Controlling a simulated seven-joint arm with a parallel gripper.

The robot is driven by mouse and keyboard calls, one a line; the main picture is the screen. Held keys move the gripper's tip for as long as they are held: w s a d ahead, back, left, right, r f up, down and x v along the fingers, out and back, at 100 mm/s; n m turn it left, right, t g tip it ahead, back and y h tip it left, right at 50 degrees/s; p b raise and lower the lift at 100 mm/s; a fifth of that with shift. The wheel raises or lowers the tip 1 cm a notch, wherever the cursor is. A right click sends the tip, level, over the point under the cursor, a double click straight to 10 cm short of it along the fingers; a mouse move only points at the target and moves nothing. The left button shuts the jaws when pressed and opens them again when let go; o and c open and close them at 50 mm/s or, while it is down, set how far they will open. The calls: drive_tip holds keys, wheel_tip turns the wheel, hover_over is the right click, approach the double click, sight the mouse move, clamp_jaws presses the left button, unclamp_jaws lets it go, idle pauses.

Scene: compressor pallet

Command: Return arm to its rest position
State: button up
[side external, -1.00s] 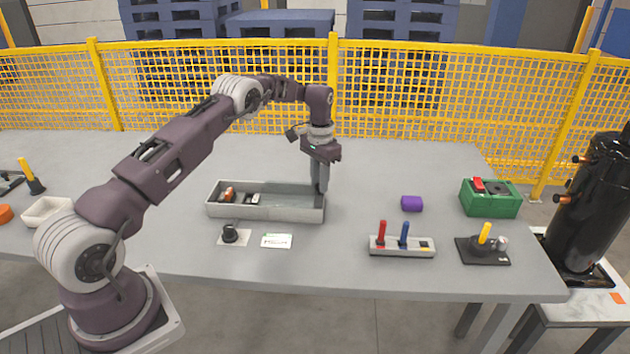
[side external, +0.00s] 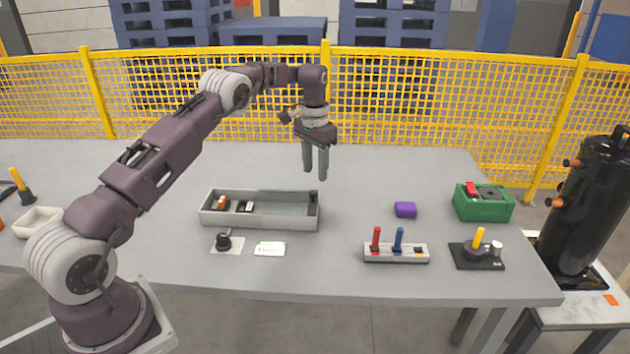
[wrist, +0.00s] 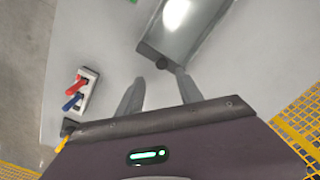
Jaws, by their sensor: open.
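My gripper (side external: 315,172) is open and empty, pointing down above the right end of a long grey tray (side external: 245,220). Its two fingers also show in the wrist view (wrist: 158,92), apart with nothing between them. The tray stands on the grey table (side external: 360,180) and holds small orange, black and white items (side external: 233,204) at its left end. A small dark part (side external: 313,197) sits at the tray's right end, below my fingers; it also shows in the wrist view (wrist: 150,52).
A purple block (side external: 405,209), a green box (side external: 483,202), a holder with red and blue handles (side external: 396,253) and a black base with a yellow handle (side external: 478,255) stand right of the tray. A black knob (side external: 223,243) and a white card (side external: 270,249) lie in front. Yellow fencing (side external: 400,100) runs behind.

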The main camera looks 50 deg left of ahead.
drive_tip(key=s+d+r+t, duration=0.1)
drive_tip(key=s+d+r, duration=0.2)
drive_tip(key=r, duration=0.5)
drive_tip(key=s+d+r+t, duration=0.1)
drive_tip(key=s+d+r, duration=0.1)
drive_tip(key=d+r, duration=0.35)
drive_tip(key=s+d+r+t, duration=0.1)
drive_tip(key=s+d+r, duration=0.4)
drive_tip(key=s+r, duration=0.5)
drive_tip(key=s+d+f+t, duration=0.1)
drive_tip(key=s+d+f, duration=0.1)
drive_tip(key=s, duration=1)
drive_tip(key=s+d+f+t, duration=0.1)
drive_tip(key=s+d+f, duration=0.2)
drive_tip(key=s, duration=0.9)
drive_tip(key=shift+s+d+t, duration=0.3)
drive_tip(key=shift+s+d, duration=0.05)
drive_tip(key=shift+d, duration=0.35)
